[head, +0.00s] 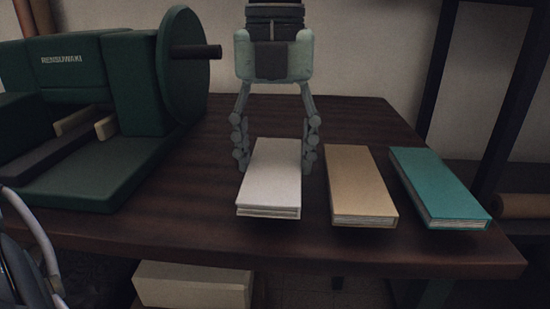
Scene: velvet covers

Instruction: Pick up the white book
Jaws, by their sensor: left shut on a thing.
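The white book (268,190) lies flat at the middle of the dark wooden table (200,215), its page edges toward the front. My left gripper (274,160) points down over the far part of the book, one finger at each long side. It is shut on the book. I cannot tell whether the book touches the table or is slightly above it. My right gripper is not in view.
A tan book (360,185) lies close to the right, then a teal book (440,187). A green machine (90,165) with a round disc (185,70) fills the table's left. A pale box (193,285) is below the front edge. Dark posts stand at right.

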